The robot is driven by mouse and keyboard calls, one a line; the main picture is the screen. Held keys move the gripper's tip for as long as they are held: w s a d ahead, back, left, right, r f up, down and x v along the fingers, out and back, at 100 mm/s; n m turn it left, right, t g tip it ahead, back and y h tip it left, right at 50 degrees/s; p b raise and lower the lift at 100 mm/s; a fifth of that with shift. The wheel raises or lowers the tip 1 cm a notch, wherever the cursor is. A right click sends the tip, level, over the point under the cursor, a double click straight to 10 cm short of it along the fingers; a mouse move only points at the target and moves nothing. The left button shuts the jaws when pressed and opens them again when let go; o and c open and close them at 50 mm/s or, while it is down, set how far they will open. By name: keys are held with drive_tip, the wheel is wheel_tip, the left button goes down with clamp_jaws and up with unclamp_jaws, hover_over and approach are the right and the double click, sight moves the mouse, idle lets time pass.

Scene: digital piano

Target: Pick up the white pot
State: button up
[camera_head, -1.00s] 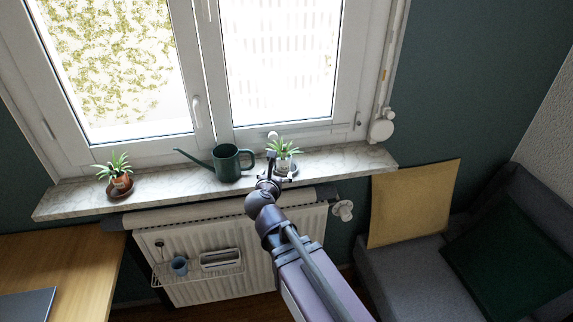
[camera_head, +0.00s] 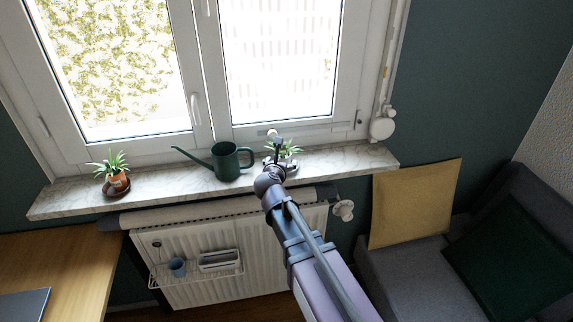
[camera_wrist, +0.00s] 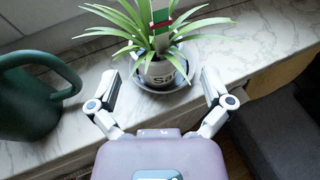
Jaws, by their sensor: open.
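The white pot (camera_wrist: 160,72) stands upright on a dark saucer (camera_wrist: 152,86) on the marble windowsill. It holds a spiky green plant (camera_wrist: 128,24) and a small red, white and green tag. My gripper (camera_wrist: 172,84) is open, with one finger on each side of the pot's near side in the wrist view. I cannot tell whether either finger touches it. In the head view my gripper (camera_head: 279,150) is at the plant (camera_head: 291,150) on the sill, and my arm hides most of the pot.
A dark green watering can (camera_head: 231,161) stands left of the pot, close to the left finger in the wrist view. A terracotta-potted plant (camera_head: 117,180) is at the sill's left end. The window is behind; a radiator (camera_head: 205,262) is below. The sill's right end is clear.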

sight(281, 159)
idle(0.3)
drive_tip(key=shift+a+b+x, duration=0.2)
drive_tip(key=shift+b+x, duration=0.3)
drive_tip(key=shift+x, duration=1.45)
drive_tip(key=shift+w+f, duration=0.1)
drive_tip(key=shift+w, duration=0.6)
drive_tip(key=c, duration=1.2)
